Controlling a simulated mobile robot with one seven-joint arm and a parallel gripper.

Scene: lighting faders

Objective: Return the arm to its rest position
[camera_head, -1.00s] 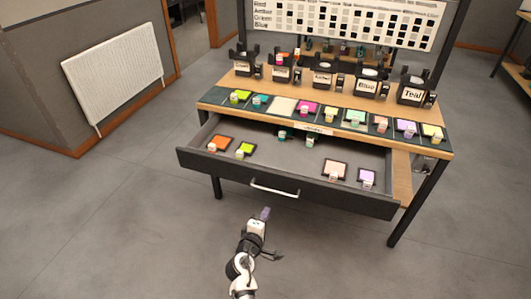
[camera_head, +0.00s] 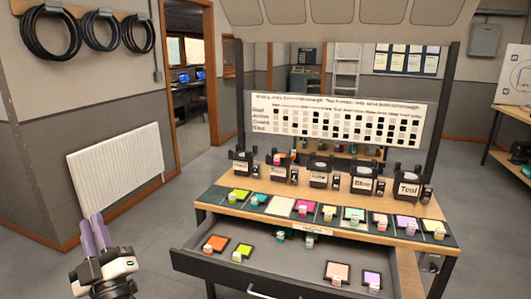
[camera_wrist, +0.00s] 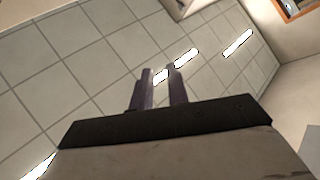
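My gripper (camera_head: 94,236) is at the lower left of the head view, raised and pointing upward, left of the desk and in front of the white radiator. Its two purple-grey fingers stand close together with a narrow gap between them. In the wrist view the fingers (camera_wrist: 160,88) point at the ceiling, with a clear gap and nothing between them. The gripper touches nothing that I can see.
The wooden desk (camera_head: 228,211) has its dark drawer (camera_head: 232,272) pulled open, with several colour swatches inside. More swatches line the desk top, before labelled holders. The white radiator (camera_head: 115,167) hangs on the left wall. Floor between radiator and desk is clear.

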